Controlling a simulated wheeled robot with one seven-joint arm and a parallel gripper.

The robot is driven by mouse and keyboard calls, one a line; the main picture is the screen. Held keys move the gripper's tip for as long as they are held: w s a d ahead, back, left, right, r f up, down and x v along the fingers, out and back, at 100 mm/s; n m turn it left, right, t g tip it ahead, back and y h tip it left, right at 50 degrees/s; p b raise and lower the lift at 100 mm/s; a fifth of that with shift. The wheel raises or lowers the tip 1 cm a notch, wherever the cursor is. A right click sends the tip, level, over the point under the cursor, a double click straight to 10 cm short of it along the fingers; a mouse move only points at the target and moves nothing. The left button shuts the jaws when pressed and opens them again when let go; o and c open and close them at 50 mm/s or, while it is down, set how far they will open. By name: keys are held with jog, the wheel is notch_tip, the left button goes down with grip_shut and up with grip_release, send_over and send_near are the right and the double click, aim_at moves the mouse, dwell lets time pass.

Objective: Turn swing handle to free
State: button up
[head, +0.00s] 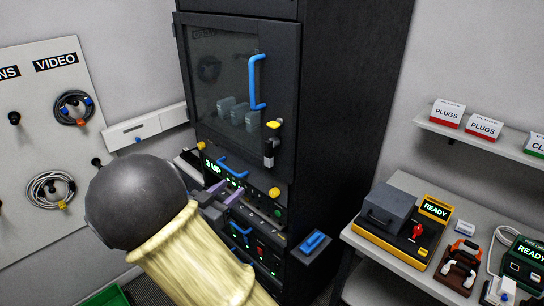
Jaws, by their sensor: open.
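The swing handle (270,151) looks like a small dark and grey lever low on the right edge of the black cabinet's glass door (222,75). It hangs about upright below a yellow piece (273,125). The door appears closed. My gripper (236,192) is open, in front of the drawer units below the door. It is below and left of the swing handle and apart from it. My arm hides part of the lower cabinet front.
A blue door pull (256,82) stands out above the handle. A blue drawer handle (232,167) is close to my gripper. A small shelf with a blue item (314,241) juts out at lower right. A bench with devices (405,226) stands further right.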

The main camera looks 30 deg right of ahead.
aim_at(271, 155)
jog(key=shift+w, duration=0.1)
jog(key=p+x, duration=0.6)
jog(key=x, duration=1.1)
jog(key=shift+d, duration=0.15)
jog(key=shift+w, duration=0.15)
jog(key=shift+c, duration=0.2)
